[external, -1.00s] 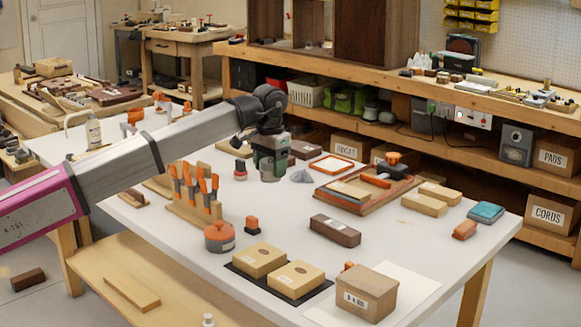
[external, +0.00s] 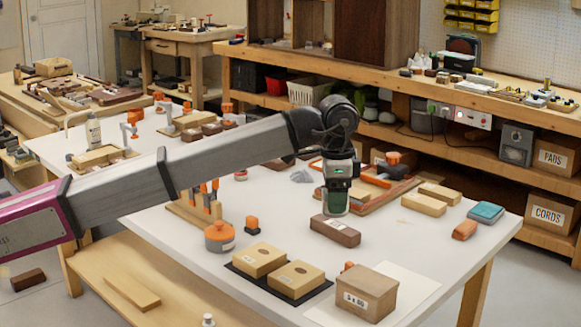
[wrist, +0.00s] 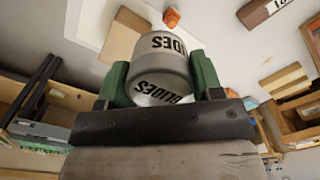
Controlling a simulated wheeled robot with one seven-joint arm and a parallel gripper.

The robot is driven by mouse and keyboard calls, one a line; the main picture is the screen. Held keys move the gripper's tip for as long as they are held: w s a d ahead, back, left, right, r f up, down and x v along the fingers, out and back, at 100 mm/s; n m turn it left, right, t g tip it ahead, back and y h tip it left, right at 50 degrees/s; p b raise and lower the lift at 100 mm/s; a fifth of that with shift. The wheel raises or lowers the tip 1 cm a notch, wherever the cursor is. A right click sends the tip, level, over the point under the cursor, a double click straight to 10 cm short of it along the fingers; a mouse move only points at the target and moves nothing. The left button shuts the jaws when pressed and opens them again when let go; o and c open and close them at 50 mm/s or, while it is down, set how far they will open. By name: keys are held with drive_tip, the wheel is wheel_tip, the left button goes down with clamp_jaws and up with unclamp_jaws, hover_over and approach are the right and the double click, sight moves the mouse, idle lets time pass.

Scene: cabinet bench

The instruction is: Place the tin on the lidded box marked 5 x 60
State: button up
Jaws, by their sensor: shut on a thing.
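My gripper (external: 337,205) is shut on a grey tin, which shows clearly in the wrist view (wrist: 163,75) between the two green fingers. The tin has a pale label with dark letters, upside down in that view. In the external view the gripper is above the table near the dark brown block; the tin is small there. The lidded box marked 5 x 60 (external: 366,296) is a tan carton at the table's front right, with its label facing front. The gripper is behind and above it, apart from it. In the wrist view a tan box (wrist: 123,37) is partly hidden behind the tin.
The dark brown block (external: 335,231) lies beneath the gripper. Two tan boxes (external: 259,259) sit on a dark mat left of the lidded box. An orange-lidded pot (external: 219,238) and a small orange-topped item (external: 252,225) stand further left. A white sheet (external: 415,290) lies around the lidded box.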

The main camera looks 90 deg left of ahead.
hover_over(368, 279)
wheel_tip(368, 279, down, 7)
drive_tip(key=shift+r, duration=0.1)
drive_tip(key=shift+f, duration=2)
drive_tip(key=shift+f, duration=0.15)
drive_tip(key=o, duration=1)
wheel_tip(368, 279, up, 12)
drive_tip(key=shift+r, duration=0.2)
